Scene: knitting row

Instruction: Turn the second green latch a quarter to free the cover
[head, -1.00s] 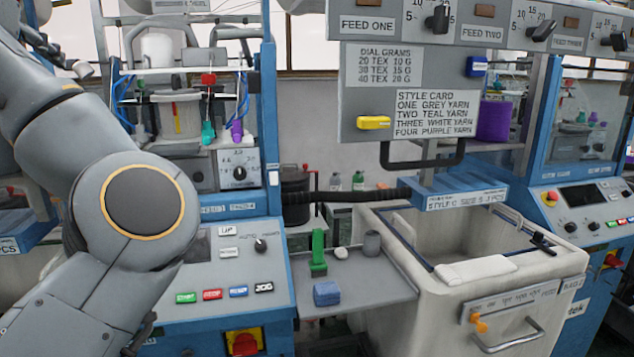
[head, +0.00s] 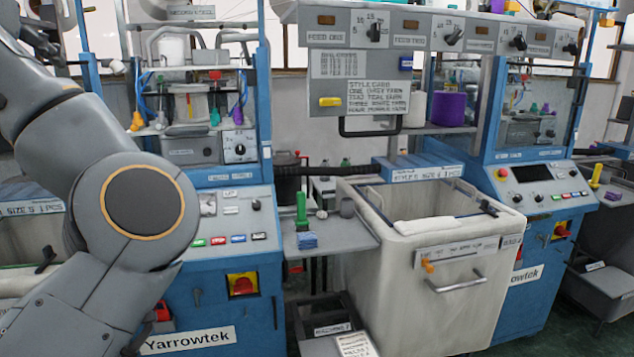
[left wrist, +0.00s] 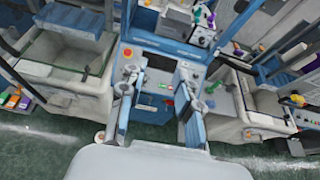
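I cannot make out a cover with green latches for certain. A green upright piece (head: 301,208) stands on a small grey side shelf (head: 345,237). A small green cone-like piece (head: 215,117) sits on the left knitting machine (head: 222,240), beside yellow and purple ones. My left arm fills the left of the head view, and I cannot make out its fingers clearly there. In the left wrist view my left gripper (left wrist: 157,78) has its two fingers spread apart with nothing between them. A machine's control panel lies beyond them, at a distance. My right gripper is out of view.
A large pale bin (head: 420,295) stands right of the shelf. A sign panel (head: 358,83) with a yellow handle (head: 330,101) hangs above. A low dark crate (head: 335,325) sits on the floor, partly below the shelf.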

